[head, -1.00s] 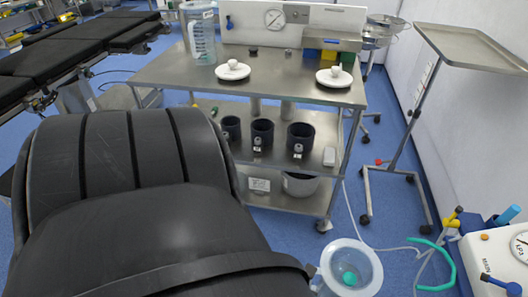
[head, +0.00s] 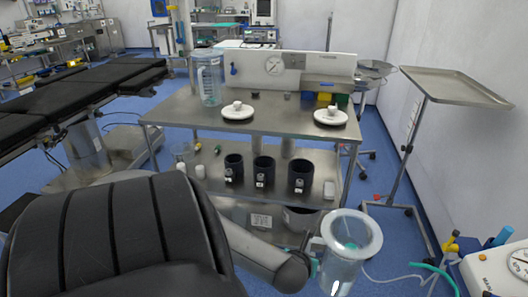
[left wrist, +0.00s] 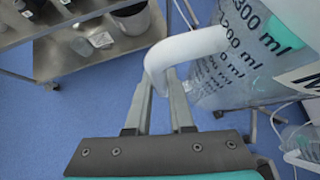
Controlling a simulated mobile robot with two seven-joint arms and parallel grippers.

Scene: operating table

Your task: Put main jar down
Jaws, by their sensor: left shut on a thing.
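The main jar (head: 345,262) is a clear jar with a wide pale rim, held in the air in front of the steel cart (head: 180,107). In the left wrist view the jar (left wrist: 232,75) shows ml marks, part of a label and a white handle (left wrist: 188,46). My left gripper (head: 311,247) is beside the jar in the head view. In the left wrist view its fingers (left wrist: 163,92) are shut on the handle. The jar looks roughly upright. A teal part shows inside it. My right gripper is not in view.
On the cart's top stand another clear jar (head: 209,84) at the left, two white lids (head: 238,111) (head: 330,117) and a gauge panel (head: 285,66). Black cups (head: 264,168) stand on the middle shelf. A tray stand (head: 455,88) is at the right. The cart top's front middle is clear.

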